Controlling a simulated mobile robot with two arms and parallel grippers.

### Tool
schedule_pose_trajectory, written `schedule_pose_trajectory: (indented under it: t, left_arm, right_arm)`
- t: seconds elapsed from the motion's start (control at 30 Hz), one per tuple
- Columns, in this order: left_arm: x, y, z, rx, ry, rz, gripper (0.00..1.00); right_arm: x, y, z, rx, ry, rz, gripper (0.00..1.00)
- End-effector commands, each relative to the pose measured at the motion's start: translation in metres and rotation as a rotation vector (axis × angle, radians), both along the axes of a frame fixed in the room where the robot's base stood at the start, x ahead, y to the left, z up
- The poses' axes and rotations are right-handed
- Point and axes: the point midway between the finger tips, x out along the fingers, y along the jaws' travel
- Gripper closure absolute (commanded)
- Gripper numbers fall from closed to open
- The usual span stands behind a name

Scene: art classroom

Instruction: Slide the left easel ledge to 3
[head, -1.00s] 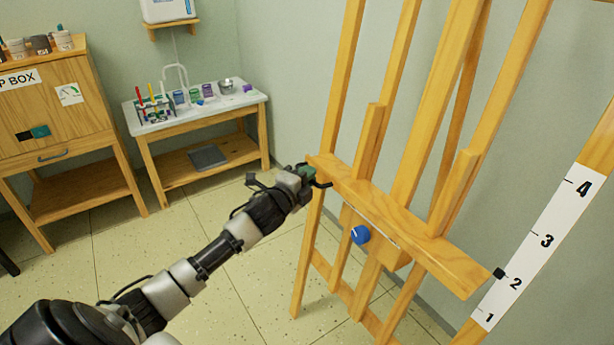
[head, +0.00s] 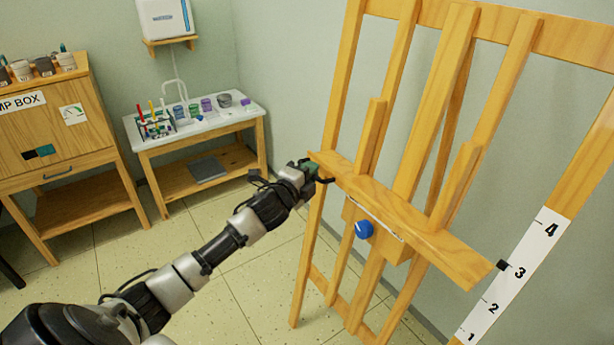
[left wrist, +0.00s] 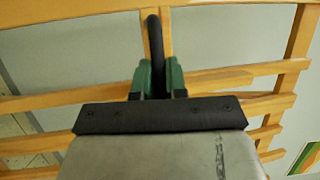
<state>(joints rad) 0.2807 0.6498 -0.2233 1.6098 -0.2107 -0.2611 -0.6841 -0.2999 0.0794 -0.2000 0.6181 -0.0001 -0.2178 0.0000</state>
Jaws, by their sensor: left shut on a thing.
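The wooden easel (head: 408,130) stands at the right in the head view. Its ledge (head: 425,238) runs across it, with a blue knob (head: 364,230) below the ledge. A black pointer (head: 501,265) at the ledge's right end is level with the 3 mark on the white scale (head: 513,278). My left gripper (head: 318,173) is shut on a dark handle at the ledge's left end. In the left wrist view the dark handle (left wrist: 155,50) stands between the green fingers of my left gripper (left wrist: 159,78). My right gripper is not in view.
A wooden cabinet (head: 60,140) stands at the far left.

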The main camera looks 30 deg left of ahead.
Motion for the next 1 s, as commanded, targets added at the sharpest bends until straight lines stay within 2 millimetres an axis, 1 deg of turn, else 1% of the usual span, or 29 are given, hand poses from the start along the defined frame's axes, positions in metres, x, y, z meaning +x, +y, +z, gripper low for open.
schedule_pose_trajectory:
  t: [0.03, 0.07, 0.43, 0.47, 0.5, 0.6, 0.87, 1.0]
  left_arm:
    - [0.001, 0.0, 0.009, 0.001, -0.001, 0.001, 1.0]
    - [0.001, 0.0, 0.009, 0.001, 0.0, 0.001, 1.0]
    - [0.001, 0.0, 0.007, 0.001, 0.003, 0.001, 1.0]
    - [0.001, 0.0, 0.007, 0.001, 0.003, 0.001, 0.83]
    - [0.001, 0.0, 0.007, 0.002, 0.003, 0.001, 0.77]
    - [0.001, -0.001, 0.006, 0.002, 0.005, 0.001, 0.63]
    - [0.0, -0.001, 0.005, 0.003, 0.007, 0.001, 0.63]
    - [-0.009, -0.001, 0.003, 0.004, 0.008, 0.0, 0.63]
  right_arm:
    - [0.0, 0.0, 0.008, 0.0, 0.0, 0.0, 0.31]
    - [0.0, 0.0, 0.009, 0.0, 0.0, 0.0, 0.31]
    - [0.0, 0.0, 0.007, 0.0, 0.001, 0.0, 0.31]
    - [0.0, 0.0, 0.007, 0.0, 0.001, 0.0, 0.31]
    - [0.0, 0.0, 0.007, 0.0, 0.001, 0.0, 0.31]
    - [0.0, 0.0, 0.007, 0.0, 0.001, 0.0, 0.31]
    - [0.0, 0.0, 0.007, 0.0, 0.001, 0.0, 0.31]
    - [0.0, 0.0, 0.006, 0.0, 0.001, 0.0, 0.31]
